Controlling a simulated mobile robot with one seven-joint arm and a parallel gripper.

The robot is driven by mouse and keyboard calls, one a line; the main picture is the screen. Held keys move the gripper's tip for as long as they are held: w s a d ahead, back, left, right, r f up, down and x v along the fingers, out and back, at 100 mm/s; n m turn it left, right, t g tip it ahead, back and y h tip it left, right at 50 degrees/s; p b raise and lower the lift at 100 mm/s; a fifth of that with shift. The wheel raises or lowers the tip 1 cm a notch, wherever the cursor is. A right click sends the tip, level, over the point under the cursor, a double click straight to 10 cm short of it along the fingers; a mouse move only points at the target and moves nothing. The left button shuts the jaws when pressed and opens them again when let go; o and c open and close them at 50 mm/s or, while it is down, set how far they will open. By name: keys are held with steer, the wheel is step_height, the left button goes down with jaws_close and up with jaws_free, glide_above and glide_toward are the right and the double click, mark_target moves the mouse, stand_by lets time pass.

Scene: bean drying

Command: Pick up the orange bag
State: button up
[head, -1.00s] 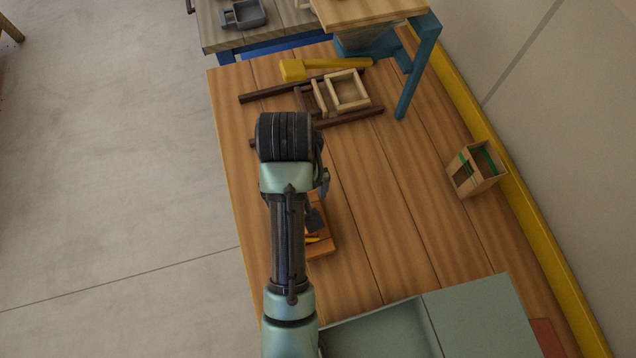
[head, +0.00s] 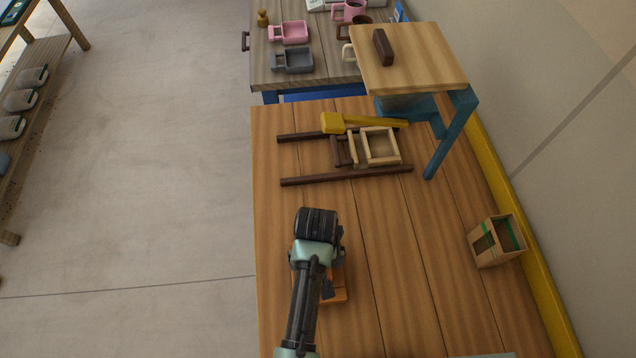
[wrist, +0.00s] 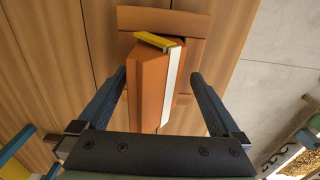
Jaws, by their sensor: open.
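The orange bag (wrist: 152,84) shows in the wrist view, with a white stripe down one side and a yellow strip across its far end. It is by an orange-brown wooden board (wrist: 160,20) on the plank table. My gripper (wrist: 158,75) is open, with one dark finger on each side of the bag in the picture and visible gaps between. I cannot tell how deep the fingers reach. In the head view my arm hides most of this spot; only the board's edge (head: 336,296) shows clearly beside it.
Dark rods, a pale wooden frame (head: 381,146) and a yellow mallet-like tool (head: 362,123) lie farther back on the table. A cardboard box (head: 496,242) stands at the right. A small blue-legged stand (head: 410,58) is at the back. The table's middle right is clear.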

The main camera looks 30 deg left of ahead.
steer(key=shift+f, duration=0.9)
jaws_close()
